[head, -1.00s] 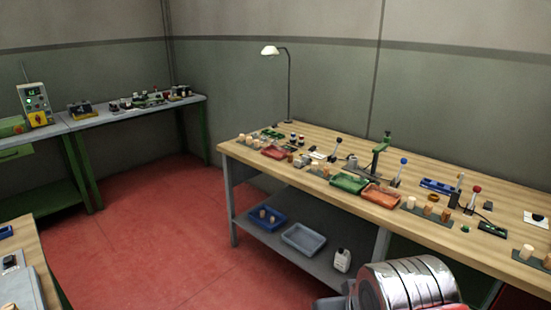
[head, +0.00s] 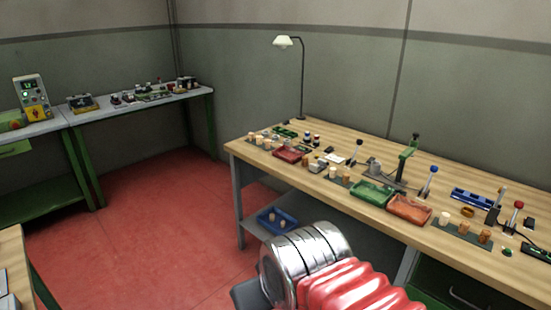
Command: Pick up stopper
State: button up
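Cork stoppers stand in short rows on dark strips along the front of the long wooden bench (head: 300,180). One row has a pale stopper (head: 445,218), a tan stopper (head: 463,229) and a browner stopper (head: 485,236). Another row has a pale stopper (head: 333,172) and a tan stopper (head: 346,178). More stoppers (head: 260,139) stand near the bench's far left end. Two small stopper-like pieces (head: 271,217) sit in a blue tray on the lower shelf. My arm, with silver rings and a red ribbed sleeve, rises at the bottom. My gripper's fingers do not show.
A green tray (head: 372,194) and an orange-red tray (head: 410,209) lie near the bench's front edge. A green press (head: 405,160), levers and a tall lamp (head: 301,80) stand behind. A side bench (head: 150,98) is at the left. Red floor (head: 140,240) is open between.

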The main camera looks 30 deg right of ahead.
aim_at(305, 158)
jog(key=u, duration=0.3)
jog(key=i, duration=1.45)
jog(key=z, duration=0.3)
jog(key=i, duration=0.75)
jog(key=z, duration=0.85)
jog(key=i, duration=0.6)
jog(key=z, duration=0.4)
